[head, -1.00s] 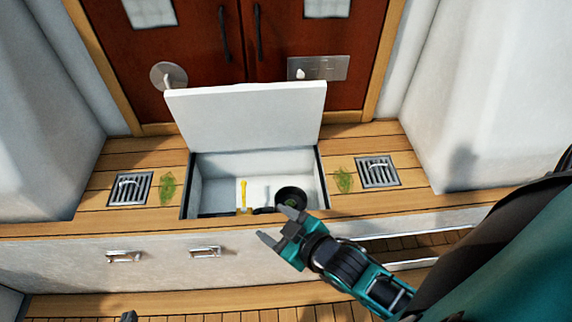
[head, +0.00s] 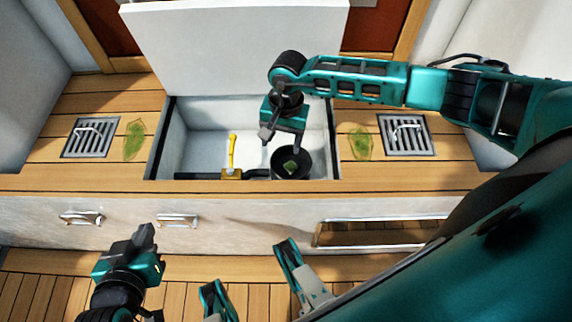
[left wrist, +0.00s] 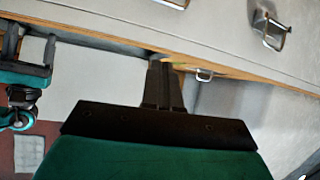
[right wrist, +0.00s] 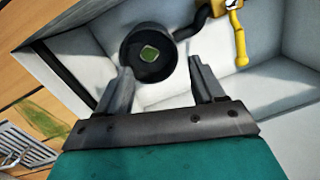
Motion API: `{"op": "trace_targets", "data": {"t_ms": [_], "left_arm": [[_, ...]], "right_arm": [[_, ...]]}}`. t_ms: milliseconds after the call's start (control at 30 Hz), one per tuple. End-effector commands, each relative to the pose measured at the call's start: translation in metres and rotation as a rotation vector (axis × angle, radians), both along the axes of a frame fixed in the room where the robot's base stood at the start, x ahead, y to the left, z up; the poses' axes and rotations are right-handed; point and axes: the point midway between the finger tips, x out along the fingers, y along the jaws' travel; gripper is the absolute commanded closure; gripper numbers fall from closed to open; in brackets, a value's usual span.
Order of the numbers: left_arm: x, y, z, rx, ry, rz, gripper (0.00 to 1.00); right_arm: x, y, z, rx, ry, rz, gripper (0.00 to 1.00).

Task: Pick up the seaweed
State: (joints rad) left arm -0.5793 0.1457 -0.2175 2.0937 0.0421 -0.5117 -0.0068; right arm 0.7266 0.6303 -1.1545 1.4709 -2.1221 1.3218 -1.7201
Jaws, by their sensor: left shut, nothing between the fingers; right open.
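Two flat green seaweed patches lie on the wooden deck, a left one (head: 134,139) and a right one (head: 360,143). The right one also shows in the right wrist view (right wrist: 42,116). A small green piece (head: 291,167) lies inside a black round cup (head: 306,160) in the open locker; it also shows in the right wrist view (right wrist: 149,53). My right gripper (head: 282,140) is open and empty, pointing down over the locker, just behind the cup. My left gripper (head: 146,238) is shut and empty, low in front of the drawer fronts.
The white locker (head: 190,135) has its lid (head: 235,45) raised behind it. A yellow-handled tool (head: 232,150) stands in it beside the cup. Metal grates (head: 90,138) (head: 406,136) lie outside the seaweed patches. Drawer handles (head: 80,218) stick out in front.

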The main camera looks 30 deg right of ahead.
Motion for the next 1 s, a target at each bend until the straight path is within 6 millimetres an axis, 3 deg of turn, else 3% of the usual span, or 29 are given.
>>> {"op": "trace_targets", "data": {"t_ms": [33, 167, 433, 767, 1000], "left_arm": [[0.0, 0.0, -0.007, -0.001, 0.001, -0.002, 1.0], [0.0, -0.002, -0.01, -0.004, -0.001, -0.005, 1.0], [-0.002, -0.006, -0.022, -0.009, 0.014, -0.015, 1.0], [-0.002, -0.011, -0.024, -0.017, 0.016, -0.02, 1.0], [0.0, -0.013, -0.033, -0.022, 0.014, -0.023, 1.0]], "right_arm": [[0.006, -0.013, -0.005, -0.049, -0.014, 0.026, 0.32], [0.01, -0.026, -0.016, -0.107, -0.021, 0.058, 0.32], [0.01, -0.026, -0.065, -0.104, -0.021, 0.057, 0.32], [0.008, -0.027, -0.088, -0.102, -0.022, 0.056, 0.32], [0.003, -0.03, -0.125, -0.101, -0.022, 0.055, 0.32]]}}
